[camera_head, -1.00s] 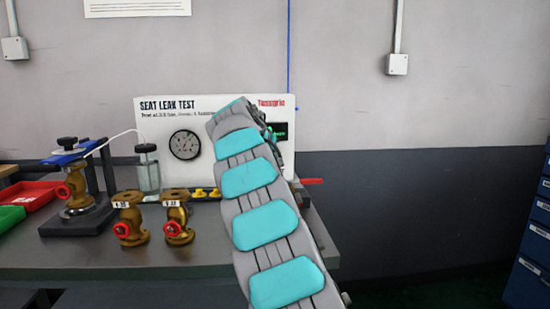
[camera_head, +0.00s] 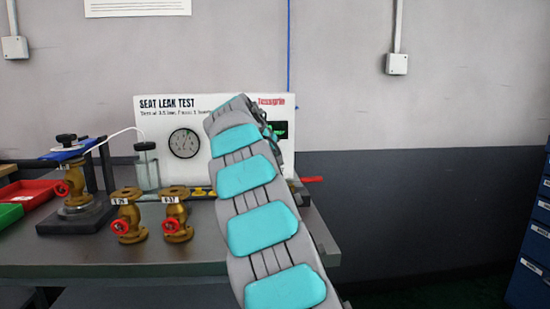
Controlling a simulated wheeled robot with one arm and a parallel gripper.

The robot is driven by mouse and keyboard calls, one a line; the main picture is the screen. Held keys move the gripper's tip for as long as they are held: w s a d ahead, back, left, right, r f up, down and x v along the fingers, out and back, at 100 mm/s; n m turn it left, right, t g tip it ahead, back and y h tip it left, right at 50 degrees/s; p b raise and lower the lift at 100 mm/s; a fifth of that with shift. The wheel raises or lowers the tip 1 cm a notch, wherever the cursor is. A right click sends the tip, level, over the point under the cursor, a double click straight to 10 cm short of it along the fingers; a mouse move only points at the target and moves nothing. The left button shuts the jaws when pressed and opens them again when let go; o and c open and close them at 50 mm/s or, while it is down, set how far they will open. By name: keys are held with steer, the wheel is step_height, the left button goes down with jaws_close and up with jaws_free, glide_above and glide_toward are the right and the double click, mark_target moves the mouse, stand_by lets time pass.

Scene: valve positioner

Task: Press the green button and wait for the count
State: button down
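My arm, grey with teal pads, rises from the bottom right of centre and reaches toward the white SEAT LEAK TEST panel (camera_head: 165,120) at the back of the bench. My gripper is hidden behind the arm, so I cannot see its fingers. The green button is not visible; the arm covers the right middle of the panel. A dark display (camera_head: 281,129) with green digits shows partly to the right of the arm, too small to read. A round gauge (camera_head: 184,143) is on the panel left of the arm.
Two brass valves (camera_head: 128,215) (camera_head: 177,214) with red handwheels stand on the grey bench (camera_head: 110,255). Another valve (camera_head: 75,185) sits in a clamp stand at the left, with a tube to a clear jar (camera_head: 147,170). Red (camera_head: 30,190) and green (camera_head: 10,215) trays lie far left.

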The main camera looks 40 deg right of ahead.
steer(key=shift+s+a+b, duration=0.4)
steer(key=shift+s+b, duration=0.05)
steer(key=shift+s, duration=0.2)
steer(key=shift+s+a+b, duration=0.4)
steer(key=shift+s, duration=0.3)
steer(key=shift+s+a+b, duration=0.4)
steer(key=shift+s+b, duration=0.05)
steer(key=shift+s, duration=0.2)
steer(key=shift+a, duration=0.1)
